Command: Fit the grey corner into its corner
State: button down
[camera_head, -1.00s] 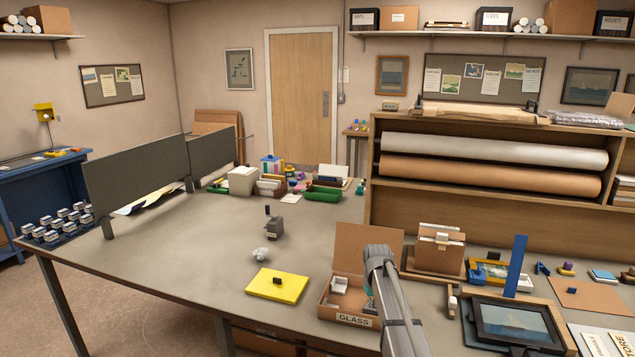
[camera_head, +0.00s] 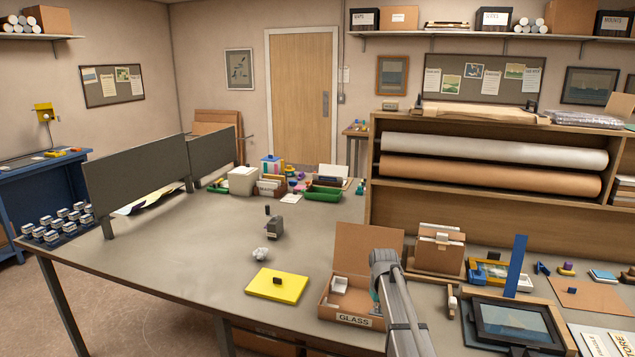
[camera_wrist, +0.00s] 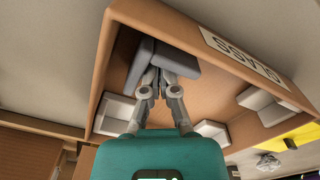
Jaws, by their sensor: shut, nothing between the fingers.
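The cardboard box labelled GLASS (camera_head: 353,320) stands on the table with its lid raised. In the wrist view the grey corner (camera_wrist: 178,63) lies inside the box (camera_wrist: 98,85), its two arms running along the two walls that meet at the upper left. I cannot tell whether it sits flush. My gripper (camera_wrist: 157,80) is shut and empty, its fingertips at the inner side of the grey corner, perhaps touching it. White corners (camera_wrist: 115,112) occupy the other corners of the box. In the head view my arm hides the grey corner.
A yellow pad (camera_head: 276,286) with a dark block lies left of the box. A crumpled white piece (camera_head: 260,254) and a grey tool (camera_head: 274,229) stand behind it. A dark picture frame (camera_head: 512,322) lies to the right.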

jog(key=shift+s+d, duration=0.55)
jog(key=shift+s, duration=0.3)
jog(key=shift+s, duration=0.1)
jog(key=shift+w+a, duration=0.25)
jog(key=shift+w, duration=0.25)
notch_tip(320, 180, up, 8)
jog(key=p, duration=0.8)
dwell(0.4)
jog(key=shift+s, duration=0.1)
jog(key=s+a+m, duration=0.2)
jog(key=s, duration=2.2)
jog(key=shift+s+a, duration=0.15)
